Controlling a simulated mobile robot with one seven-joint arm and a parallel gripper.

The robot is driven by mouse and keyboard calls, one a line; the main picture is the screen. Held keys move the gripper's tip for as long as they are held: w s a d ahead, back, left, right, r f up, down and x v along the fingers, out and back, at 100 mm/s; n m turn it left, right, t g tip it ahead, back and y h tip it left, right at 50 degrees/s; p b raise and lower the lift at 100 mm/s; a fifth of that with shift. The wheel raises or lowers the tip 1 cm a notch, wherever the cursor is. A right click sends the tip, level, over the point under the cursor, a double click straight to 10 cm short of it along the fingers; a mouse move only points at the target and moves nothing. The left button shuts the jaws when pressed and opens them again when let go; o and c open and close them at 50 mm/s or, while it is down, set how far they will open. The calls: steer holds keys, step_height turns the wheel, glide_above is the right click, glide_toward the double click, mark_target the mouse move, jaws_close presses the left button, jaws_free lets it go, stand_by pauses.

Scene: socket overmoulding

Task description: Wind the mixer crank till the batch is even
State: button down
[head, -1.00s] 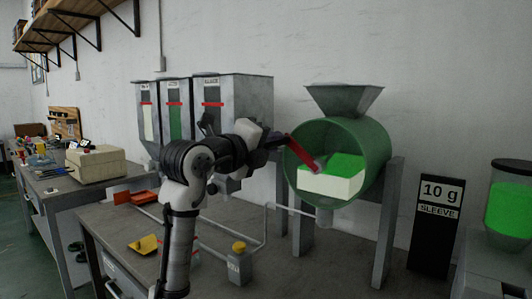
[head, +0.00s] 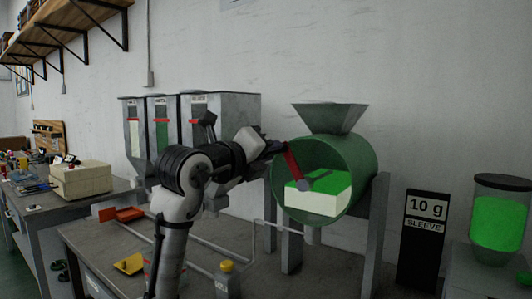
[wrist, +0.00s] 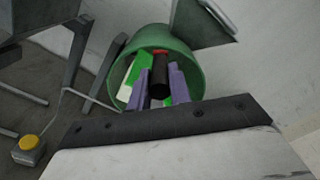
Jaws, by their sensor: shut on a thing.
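The mixer (head: 350,150) is a green drum on grey legs with a grey hopper on top, at the right in the head view. Its open front shows a batch (head: 320,200) with a white lower part and a green top. A red crank (head: 292,163) runs from the drum's middle up and left to my gripper (head: 275,147). In the wrist view my gripper (wrist: 160,84) has its two purple fingers on either side of the crank's black handle (wrist: 159,82), shut on it.
Three grey hoppers (head: 235,122) with red markers stand left of the mixer. A yellow-topped button box (head: 227,280) is on the bench's front. A black "10 g SLEEVE" sign (head: 420,240) and a container of green material (head: 498,225) stand at the right.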

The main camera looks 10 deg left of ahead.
steer(key=shift+d, duration=0.15)
steer(key=c, duration=1.3)
jaws_free()
steer(key=shift+s, duration=0.1)
steer(key=shift+s+a, duration=0.25)
steer(key=b+v, duration=0.2)
steer(key=v, duration=1.1)
